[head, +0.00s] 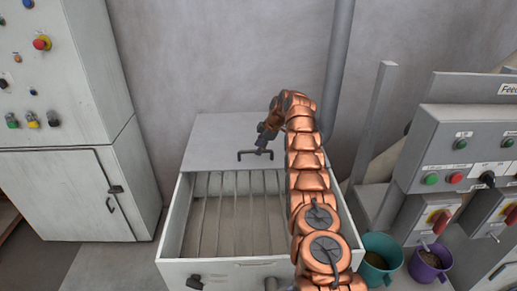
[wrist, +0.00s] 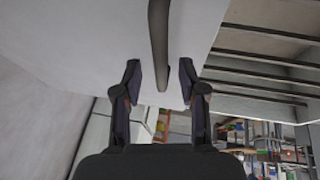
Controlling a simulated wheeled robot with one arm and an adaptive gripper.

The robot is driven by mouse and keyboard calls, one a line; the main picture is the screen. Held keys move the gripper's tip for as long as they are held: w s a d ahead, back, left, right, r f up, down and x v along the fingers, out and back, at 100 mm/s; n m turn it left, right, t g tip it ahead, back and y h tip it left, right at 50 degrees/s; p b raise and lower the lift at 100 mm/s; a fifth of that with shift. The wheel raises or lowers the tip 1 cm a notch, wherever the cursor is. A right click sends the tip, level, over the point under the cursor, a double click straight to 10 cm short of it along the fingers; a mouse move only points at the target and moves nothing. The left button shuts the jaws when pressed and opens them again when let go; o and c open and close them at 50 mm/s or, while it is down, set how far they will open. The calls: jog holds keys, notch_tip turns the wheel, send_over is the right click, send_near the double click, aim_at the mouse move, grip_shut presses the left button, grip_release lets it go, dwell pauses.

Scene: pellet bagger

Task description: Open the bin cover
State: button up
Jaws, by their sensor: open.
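The bin (head: 172,225) is a pale grey box with its front part uncovered, showing a slatted grate inside. Its cover (head: 215,140) is a flat grey plate at the back of the bin; I cannot tell how far it is tilted. A dark bar handle (head: 247,153) sits near the cover's front edge. My gripper (head: 265,140) is at the handle, partly hidden by its own wrist. In the wrist view my gripper (wrist: 160,80) is open, with the handle (wrist: 158,40) running between its two fingers in front of the cover (wrist: 90,40). No firm contact shows.
A grey control cabinet (head: 60,190) stands to the left. A feeder panel (head: 455,150) stands to the right, with a teal bucket (head: 378,275) and a purple bucket (head: 428,277) below it. A pipe (head: 338,70) runs up the back wall. Shelves (wrist: 265,140) show in the wrist view.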

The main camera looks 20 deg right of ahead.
jog(key=v, duration=0.6)
jog(key=shift+r, duration=0.2)
jog(key=shift+s, duration=0.15)
jog(key=s+a+r+m+g, duration=0.2)
jog(key=s+a+r+m, duration=0.2)
jog(key=s+a+r, duration=0.5)
jog(key=s+a+r+m+g+h, duration=0.1)
jog(key=s+a+r+m, duration=0.4)
jog(key=s+a, duration=0.7)
jog(key=s+a+f+m+g+h, duration=0.1)
jog(key=s+a+f+m, duration=0.1)
jog(key=s, duration=1.7)
jog(key=s+a+f+m+g+h, duration=0.1)
jog(key=s+f+m, duration=0.2)
jog(key=s, duration=1.6)
jog(key=shift+a+f+g, duration=0.3)
jog(key=shift+a+f, duration=0.1)
jog(key=shift+f, duration=0.1)
